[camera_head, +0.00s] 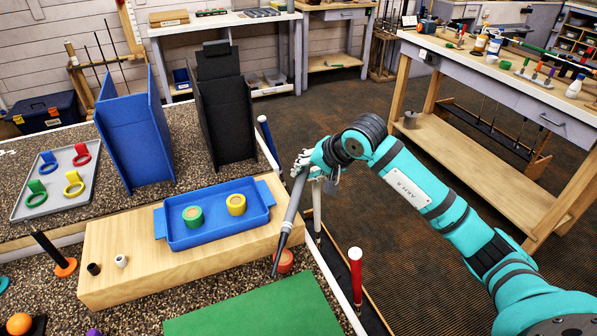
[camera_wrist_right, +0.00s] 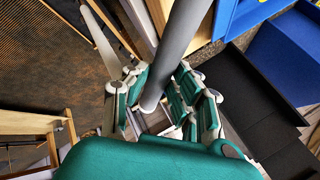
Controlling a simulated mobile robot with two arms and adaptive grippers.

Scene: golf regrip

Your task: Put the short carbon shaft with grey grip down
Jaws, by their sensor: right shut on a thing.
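My right gripper (camera_head: 304,166) is shut on the grey grip of the short carbon shaft (camera_head: 291,215), near the grip's upper end. The shaft hangs tilted, its dark lower end pointing down and left beside the right end of the wooden block. In the right wrist view the grey grip (camera_wrist_right: 182,45) runs between the fingers of the gripper (camera_wrist_right: 160,100). I cannot tell whether the dark tip touches anything. My left gripper is not in view.
A wooden block (camera_head: 130,232) carries a blue tray (camera_head: 215,237) with green and yellow rolls. A red roll (camera_head: 285,262) is close to the shaft. Blue-, white- and red-gripped clubs (camera_head: 356,275) stand along the bench edge. The green mat (camera_head: 260,310) is bare.

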